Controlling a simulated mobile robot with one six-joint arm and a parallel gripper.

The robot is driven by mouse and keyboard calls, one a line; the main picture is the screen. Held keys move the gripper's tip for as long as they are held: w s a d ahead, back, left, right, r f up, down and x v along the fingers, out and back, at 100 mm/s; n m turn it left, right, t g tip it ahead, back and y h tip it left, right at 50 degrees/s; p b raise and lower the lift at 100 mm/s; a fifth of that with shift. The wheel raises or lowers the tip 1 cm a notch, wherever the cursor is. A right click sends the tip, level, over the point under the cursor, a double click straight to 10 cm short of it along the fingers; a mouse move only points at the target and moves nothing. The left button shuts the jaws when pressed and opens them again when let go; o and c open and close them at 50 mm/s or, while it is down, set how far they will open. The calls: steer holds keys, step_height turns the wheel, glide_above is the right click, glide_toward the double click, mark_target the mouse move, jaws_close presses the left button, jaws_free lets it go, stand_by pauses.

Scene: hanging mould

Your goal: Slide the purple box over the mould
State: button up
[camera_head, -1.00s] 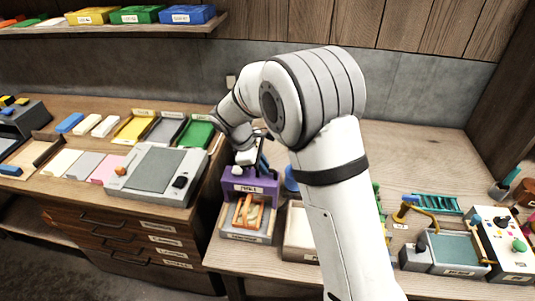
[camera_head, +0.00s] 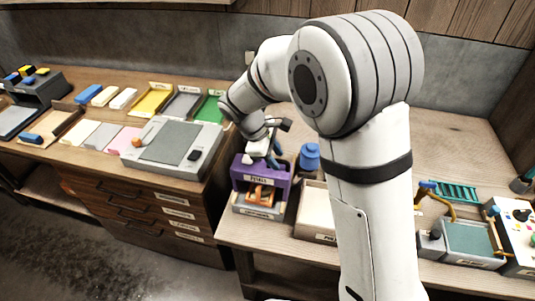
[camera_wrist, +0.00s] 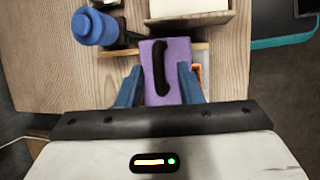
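The purple box (camera_head: 261,177), an arch with a white label, stands at the tray of the orange mould (camera_head: 262,194). The mould shows partly inside the box's front opening; its rear is hidden. In the wrist view the box (camera_wrist: 174,88) has a black handle (camera_wrist: 161,68) on top, and a sliver of orange shows beside its right side. My gripper (camera_head: 272,158) is at the box's top. Its blue fingers (camera_wrist: 160,75) stand apart on either side of the handle, not closed on it. Whether a finger touches the box is unclear.
A blue round container (camera_head: 309,157) stands right of the box. An empty pale tray (camera_head: 316,211) lies to the right in front. The grey device (camera_head: 172,143) and coloured trays are on the left counter. My arm hides much of the bench.

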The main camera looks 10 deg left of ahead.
steer(key=shift+r, duration=0.1)
steer(key=b+v, duration=0.1)
steer(key=v, duration=0.6)
steer(key=shift+r, duration=0.3)
steer(key=shift+s+a, duration=0.1)
steer(key=shift+a, duration=0.05)
steer(key=s+d+r+m+y, duration=0.2)
steer(key=s+d+m, duration=0.2)
steer(key=d, duration=0.4)
steer(key=s+d+r+m+y, duration=0.1)
steer(key=s+d+r+m, duration=0.25)
steer(key=d, duration=0.45)
steer(key=s+d+f+m+t+y, duration=0.1)
steer(key=s+d+f+m, duration=0.1)
steer(key=s+d+m, duration=0.5)
steer(key=s+m, duration=0.1)
steer(key=s, duration=0.4)
steer(key=shift+m+t+y, duration=0.35)
steer(key=shift+t+y, duration=0.05)
